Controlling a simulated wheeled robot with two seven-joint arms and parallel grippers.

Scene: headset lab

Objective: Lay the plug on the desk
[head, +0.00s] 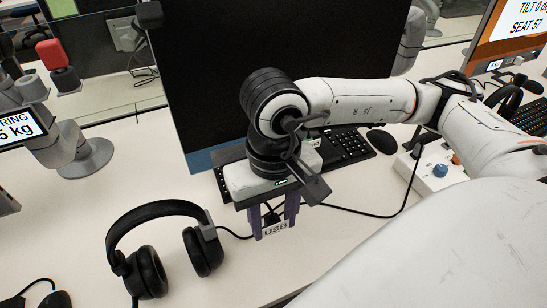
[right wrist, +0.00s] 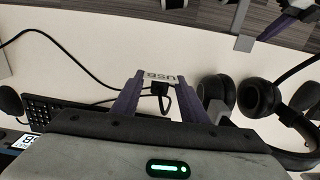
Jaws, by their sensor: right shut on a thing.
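The plug, a small black piece with a white "USB" tag (head: 276,230), is between the purple fingers of my right gripper (head: 273,213). The gripper points down and is shut on it, above the desk (head: 130,160) in front of the monitor. In the right wrist view the plug (right wrist: 160,89) sits between the fingertips and its black cable runs off to the left. I cannot tell the exact gap to the desk. Part of my left gripper (right wrist: 284,22) shows at the top right of the right wrist view, cut off by the edge.
A black headset (head: 160,252) lies left of my right gripper. The keyboard (head: 345,147) and mouse (head: 381,141) are behind it. Bare desk lies in front of the gripper.

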